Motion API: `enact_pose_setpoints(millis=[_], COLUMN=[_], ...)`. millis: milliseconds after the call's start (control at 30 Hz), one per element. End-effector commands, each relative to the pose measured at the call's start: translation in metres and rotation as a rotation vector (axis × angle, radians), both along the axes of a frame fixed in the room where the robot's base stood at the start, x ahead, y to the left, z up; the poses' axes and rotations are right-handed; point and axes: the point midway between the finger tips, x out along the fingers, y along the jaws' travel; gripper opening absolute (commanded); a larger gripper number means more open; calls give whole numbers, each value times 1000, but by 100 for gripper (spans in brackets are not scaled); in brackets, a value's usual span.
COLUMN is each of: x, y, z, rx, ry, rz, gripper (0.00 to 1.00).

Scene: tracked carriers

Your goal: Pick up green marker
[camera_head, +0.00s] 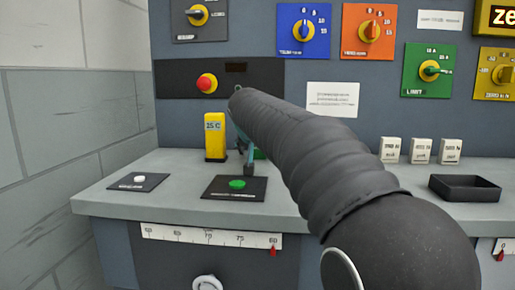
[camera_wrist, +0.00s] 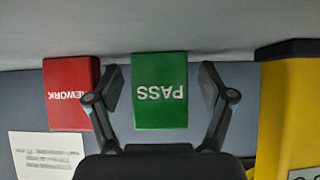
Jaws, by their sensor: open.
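The green marker (camera_wrist: 160,112) is a block lettered PASS, upside down in the wrist view. My gripper (camera_wrist: 160,85) is open, with one finger on each side of the marker and a visible gap at both sides. In the head view only a sliver of the green marker (camera_head: 259,154) shows behind my gripper (camera_head: 246,150); my arm hides the rest.
A red REWORK block (camera_wrist: 70,92) stands close to the left finger in the wrist view. A yellow block (camera_head: 215,137) stands on the grey bench on the other side. A black plate with a green button (camera_head: 237,184) lies in front. A black tray (camera_head: 465,188) is at right.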

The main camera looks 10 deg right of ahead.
Motion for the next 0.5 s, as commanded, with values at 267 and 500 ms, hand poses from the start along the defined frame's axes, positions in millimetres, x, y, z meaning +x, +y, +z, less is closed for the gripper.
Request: enact_pose_setpoints(millis=[267,500], x=[0,0], y=[0,0], z=[0,0], rx=[0,0], ry=[-1,-1], rz=[0,0], gripper=[64,17])
